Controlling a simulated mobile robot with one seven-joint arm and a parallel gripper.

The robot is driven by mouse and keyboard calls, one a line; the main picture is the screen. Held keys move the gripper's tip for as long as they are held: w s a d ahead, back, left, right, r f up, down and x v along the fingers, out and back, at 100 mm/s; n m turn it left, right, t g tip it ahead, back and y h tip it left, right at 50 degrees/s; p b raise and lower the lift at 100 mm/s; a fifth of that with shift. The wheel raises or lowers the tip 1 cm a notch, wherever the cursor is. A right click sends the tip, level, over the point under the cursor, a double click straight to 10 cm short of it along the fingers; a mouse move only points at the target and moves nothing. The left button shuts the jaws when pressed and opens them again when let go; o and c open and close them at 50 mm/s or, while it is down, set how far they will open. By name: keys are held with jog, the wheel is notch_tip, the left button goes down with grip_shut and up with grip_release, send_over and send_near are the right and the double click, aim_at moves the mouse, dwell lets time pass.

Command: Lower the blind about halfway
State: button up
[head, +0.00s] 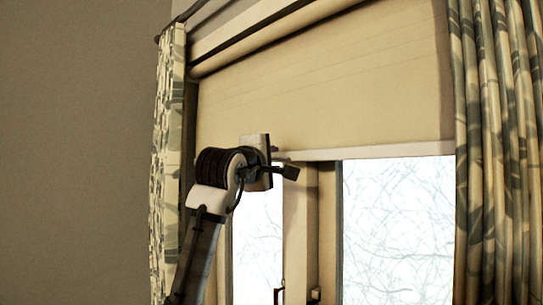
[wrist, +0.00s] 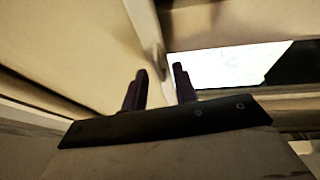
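The cream roller blind (head: 330,85) hangs over the upper part of the window. Its pale bottom bar (head: 380,150) crosses the panes, with bright glass below. My gripper (head: 283,163) is at the bar, left of the blind's middle. In the wrist view, my two dark fingers (wrist: 159,80) stand apart, and the pale bar (wrist: 148,40) runs between them. I cannot tell whether they press on it.
Patterned curtains hang at the left (head: 168,150) and right (head: 500,150) of the window. The window frame (head: 328,230) has a central post with handles near the bottom. The grey wall (head: 75,150) at the left is bare.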

grip_shut()
jog(key=shift+f, duration=0.1)
notch_tip(320, 180, down, 20)
jog(key=b, duration=1.3)
grip_release()
jog(key=shift+s+b, duration=0.15)
jog(key=shift+b, duration=0.15)
jog(key=b+v, duration=0.3)
jog(key=v, duration=1)
jog(key=shift+s+a+b, duration=0.2)
jog(key=shift+s+b, duration=0.05)
jog(key=shift+b, duration=0.15)
